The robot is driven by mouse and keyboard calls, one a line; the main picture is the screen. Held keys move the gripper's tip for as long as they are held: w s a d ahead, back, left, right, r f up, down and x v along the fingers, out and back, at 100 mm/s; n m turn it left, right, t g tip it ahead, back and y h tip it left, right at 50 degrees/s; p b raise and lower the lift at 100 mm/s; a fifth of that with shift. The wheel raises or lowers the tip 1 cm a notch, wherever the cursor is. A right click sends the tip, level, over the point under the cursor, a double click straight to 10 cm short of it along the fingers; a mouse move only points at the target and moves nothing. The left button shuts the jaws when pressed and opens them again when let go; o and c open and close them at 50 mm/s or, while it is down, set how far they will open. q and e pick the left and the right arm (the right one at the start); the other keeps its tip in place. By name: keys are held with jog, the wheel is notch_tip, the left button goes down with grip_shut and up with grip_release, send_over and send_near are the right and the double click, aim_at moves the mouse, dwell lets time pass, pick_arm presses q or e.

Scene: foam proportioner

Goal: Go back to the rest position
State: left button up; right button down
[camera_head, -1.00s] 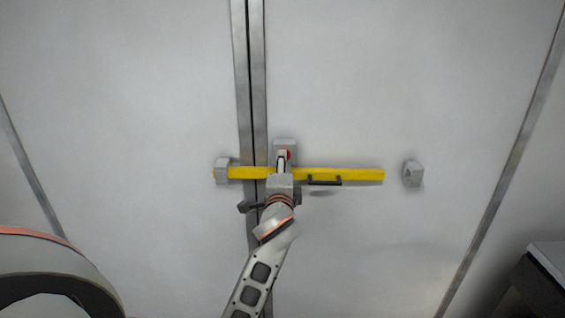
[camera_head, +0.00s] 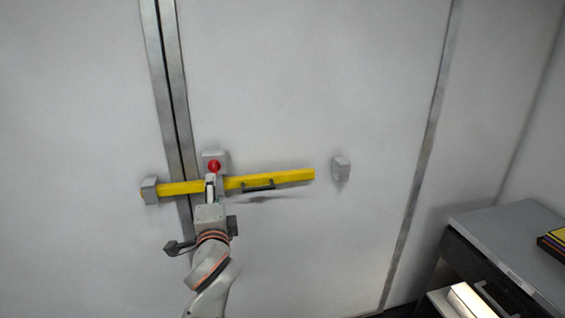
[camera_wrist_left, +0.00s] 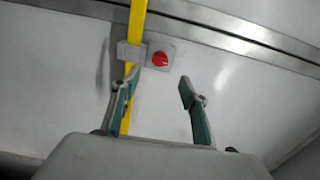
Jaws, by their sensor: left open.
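My left gripper (camera_head: 211,181) is in front of the door, with its arm coming up from the bottom of the head view. In the left wrist view its fingers (camera_wrist_left: 160,84) are apart with nothing between them. A yellow bar (camera_head: 285,178) lies across the door seam, slightly tilted. It also shows in the left wrist view (camera_wrist_left: 137,20), passing behind one finger; I cannot tell whether they touch. A red knob (camera_head: 214,166) on a grey plate sits just above the bar, and in the left wrist view (camera_wrist_left: 160,58) beyond the fingertips. My right gripper is not in view.
A grey bracket (camera_head: 150,190) holds the bar's left end. Another bracket (camera_head: 341,169) sits empty beyond its right end. A grey cabinet (camera_head: 510,240) with an open drawer stands at the lower right.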

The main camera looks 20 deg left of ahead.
pick_arm(q)
jog(key=s+d+f+n+h, duration=0.1)
jog(key=s+d+f+h, duration=0.15)
jog(key=f, duration=0.55)
jog(key=s+d+f+g+h, duration=0.1)
jog(key=s+d+f+h, duration=0.2)
jog(key=f, duration=0.6)
jog(key=s+d+f+n+h, duration=0.15)
jog(key=d+f, duration=0.25)
jog(key=f, duration=0.4)
jog(key=s+d+f+n+g+h, duration=0.2)
jog(key=s+f, duration=0.6)
jog(key=s+d+f+n+g+h, duration=0.1)
jog(key=s+d+f+n+h, duration=0.1)
jog(key=s+f, duration=0.7)
jog(key=shift+s+d+f+n+g+h, duration=0.3)
jog(key=shift+d+n+g, duration=0.1)
jog(key=shift+d+n, duration=0.2)
